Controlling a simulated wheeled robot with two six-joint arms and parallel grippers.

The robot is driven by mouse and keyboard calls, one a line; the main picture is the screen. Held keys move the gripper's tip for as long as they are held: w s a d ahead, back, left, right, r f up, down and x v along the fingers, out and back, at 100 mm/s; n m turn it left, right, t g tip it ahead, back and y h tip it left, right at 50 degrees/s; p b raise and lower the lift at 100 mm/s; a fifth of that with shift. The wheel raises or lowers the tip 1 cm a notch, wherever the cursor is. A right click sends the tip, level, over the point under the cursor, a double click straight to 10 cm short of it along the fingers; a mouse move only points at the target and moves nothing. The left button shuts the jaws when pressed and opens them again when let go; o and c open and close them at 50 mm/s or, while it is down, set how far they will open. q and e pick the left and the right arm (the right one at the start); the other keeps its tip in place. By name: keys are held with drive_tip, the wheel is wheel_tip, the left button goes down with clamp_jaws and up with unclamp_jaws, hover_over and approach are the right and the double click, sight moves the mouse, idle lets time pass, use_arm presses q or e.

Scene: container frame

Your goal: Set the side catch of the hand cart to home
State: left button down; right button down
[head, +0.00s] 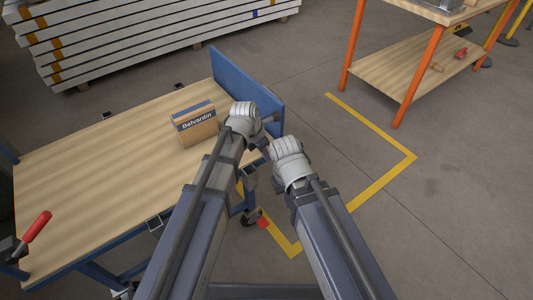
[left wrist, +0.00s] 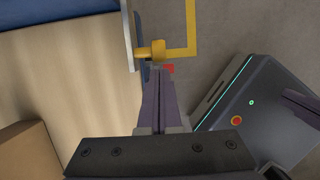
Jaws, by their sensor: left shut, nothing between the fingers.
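The hand cart (head: 95,175) has a wooden deck and a blue end panel (head: 240,90). In the left wrist view, a yellow knob on a short stem (left wrist: 157,50), apparently the side catch, sticks out from the cart's edge. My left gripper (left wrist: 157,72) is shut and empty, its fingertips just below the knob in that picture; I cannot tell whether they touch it. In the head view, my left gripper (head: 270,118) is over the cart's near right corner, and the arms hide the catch. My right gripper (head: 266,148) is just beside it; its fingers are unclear.
A cardboard box labelled Behvardin (head: 195,123) stands on the deck. A red-handled lever (head: 36,227) is at the cart's left end. Yellow floor tape (head: 385,180) marks the floor. An orange-legged workbench (head: 405,85) stands at right; stacked white beams (head: 150,35) lie behind.

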use_arm(q)
drive_tip(key=s+a+p+v, duration=0.1)
drive_tip(key=a+p+v, duration=0.1)
drive_tip(key=p+v, duration=0.8)
drive_tip(key=shift+s+a+r, duration=0.25)
drive_tip(key=shift+s+r, duration=0.1)
drive_tip(key=shift+s, duration=0.15)
drive_tip(key=s+a+m+y, duration=0.1)
drive_tip(key=s+a+m, duration=0.2)
drive_tip(key=m, duration=0.6)
drive_tip(key=s+a+m+g+y, duration=0.1)
drive_tip(key=s+a+m, duration=0.2)
drive_tip(key=m, duration=0.5)
drive_tip(key=s+a+m+y, duration=0.15)
drive_tip(key=a+m, duration=0.25)
drive_tip(key=m, duration=0.5)
drive_tip(key=s+d+m+g, duration=0.1)
drive_tip(key=s+d+m, duration=0.15)
drive_tip(key=d, duration=0.35)
drive_tip(key=s+d+m, duration=0.1)
drive_tip(key=s+d, duration=0.3)
drive_tip(key=d, duration=0.2)
wheel_tip(320, 180, up, 17)
drive_tip(key=p, duration=1.8)
drive_tip(key=shift+a, duration=0.4)
